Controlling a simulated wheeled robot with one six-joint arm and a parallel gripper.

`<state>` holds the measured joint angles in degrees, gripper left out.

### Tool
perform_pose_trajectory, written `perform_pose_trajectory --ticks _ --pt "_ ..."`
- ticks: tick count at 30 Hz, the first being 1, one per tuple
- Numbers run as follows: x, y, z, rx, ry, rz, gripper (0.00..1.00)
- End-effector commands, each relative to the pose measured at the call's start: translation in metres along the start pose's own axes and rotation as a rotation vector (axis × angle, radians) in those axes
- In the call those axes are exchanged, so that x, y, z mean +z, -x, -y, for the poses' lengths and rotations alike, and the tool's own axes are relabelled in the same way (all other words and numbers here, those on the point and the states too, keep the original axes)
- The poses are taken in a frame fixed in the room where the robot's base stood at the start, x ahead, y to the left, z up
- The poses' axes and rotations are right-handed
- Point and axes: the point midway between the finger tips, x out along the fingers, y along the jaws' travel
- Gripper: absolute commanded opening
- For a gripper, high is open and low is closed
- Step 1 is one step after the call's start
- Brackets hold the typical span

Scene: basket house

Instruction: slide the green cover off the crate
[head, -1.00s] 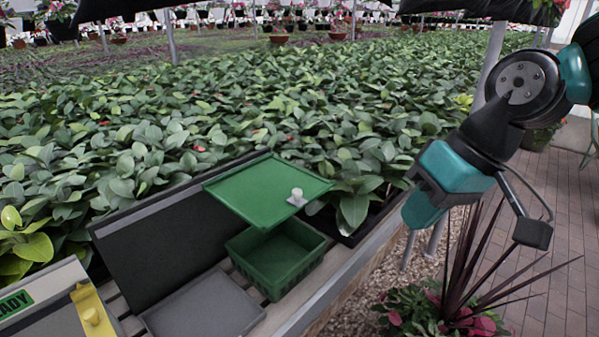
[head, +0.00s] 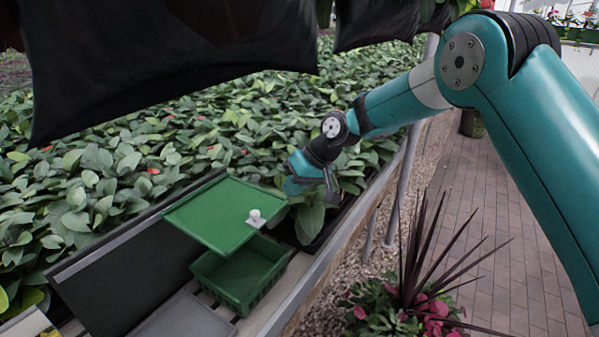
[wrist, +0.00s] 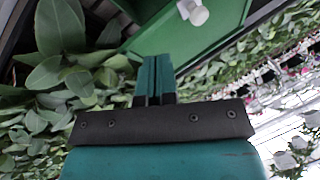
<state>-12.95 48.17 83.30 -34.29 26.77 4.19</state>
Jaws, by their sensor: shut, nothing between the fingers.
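The green cover (head: 208,210) is a flat square panel with a raised rim. A white knob (head: 255,217) stands near its right corner. In the head view the cover hides the back part of the green crate (head: 242,290), and the crate's front interior shows below it. My gripper (head: 293,186) is above and just behind the cover's right side, apart from the knob. In the wrist view my gripper (wrist: 156,80) has its teal fingers together and empty. There the knob (wrist: 193,11) and cover (wrist: 200,38) are beyond the fingertips, up and to the right.
A grey tray (head: 185,318) lies left of the crate, with a dark upright panel (head: 125,275) behind it. Dense leafy plants (head: 130,160) fill the bench behind. A spiky potted plant (head: 410,290) stands at the right, beside the brick path (head: 500,250).

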Motion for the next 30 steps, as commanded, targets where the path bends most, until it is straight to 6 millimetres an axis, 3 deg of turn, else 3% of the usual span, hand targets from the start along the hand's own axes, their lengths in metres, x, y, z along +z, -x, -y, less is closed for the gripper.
perform_pose_trajectory --ticks 6,12,30 --pt "-0.001 -0.044 0.002 -0.001 0.001 0.003 0.00" --pt "0.001 -0.058 0.028 -0.001 0.003 0.001 0.00" --pt "0.002 -0.067 0.035 0.000 0.002 0.000 0.00"
